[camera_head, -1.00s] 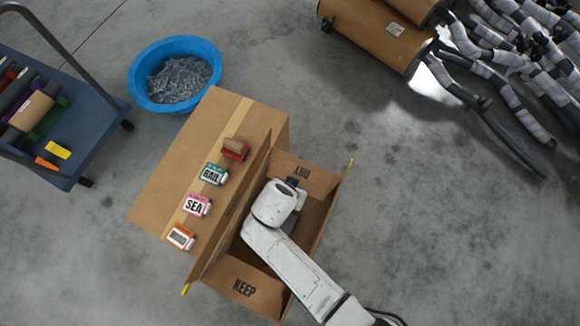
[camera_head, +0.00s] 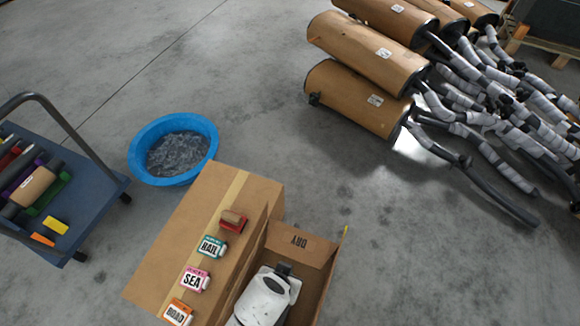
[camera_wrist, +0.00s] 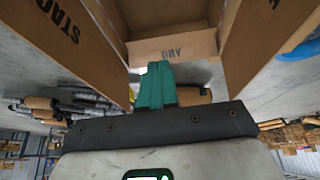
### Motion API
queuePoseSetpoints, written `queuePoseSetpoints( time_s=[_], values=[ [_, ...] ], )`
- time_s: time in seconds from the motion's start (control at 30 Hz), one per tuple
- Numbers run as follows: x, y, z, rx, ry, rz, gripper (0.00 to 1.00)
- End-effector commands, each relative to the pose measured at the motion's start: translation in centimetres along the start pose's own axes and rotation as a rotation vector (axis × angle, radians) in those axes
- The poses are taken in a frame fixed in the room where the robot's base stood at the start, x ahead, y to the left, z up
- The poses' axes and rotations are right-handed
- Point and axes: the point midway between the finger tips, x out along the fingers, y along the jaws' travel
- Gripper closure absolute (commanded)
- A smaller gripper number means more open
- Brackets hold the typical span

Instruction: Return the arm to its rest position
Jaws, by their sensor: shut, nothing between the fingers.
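My gripper shows in the wrist view as teal fingers (camera_wrist: 155,84) pressed together, shut with nothing between them. In the head view my white arm is over the open cardboard box (camera_head: 318,258) at the bottom centre; the fingertips are hidden there.
A closed carton (camera_head: 190,235) beside the open box bears several stamps, including RAIL (camera_head: 211,247) and SEA (camera_head: 195,280). A blue tub (camera_head: 203,170), a cart (camera_head: 95,205) and stacked mufflers (camera_head: 355,98) stand around. The floor between tub and mufflers is clear.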

Motion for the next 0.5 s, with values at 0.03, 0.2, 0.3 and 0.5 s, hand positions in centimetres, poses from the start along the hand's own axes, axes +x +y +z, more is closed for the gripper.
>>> queuePoseSetpoints(
  time_s=[0.03,0.2,0.3,0.5],
  values=[
    [-0.7,1.8,-1.1,0.005,-0.026,0.014,1.0],
    [-3.5,10.6,-4.5,-0.039,-0.164,0.048,1.0],
    [-6.0,16.6,-5.9,-0.083,-0.243,0.035,1.0],
    [-12.1,26.5,-6.8,-0.194,-0.328,-0.029,1.0]
  ],
)
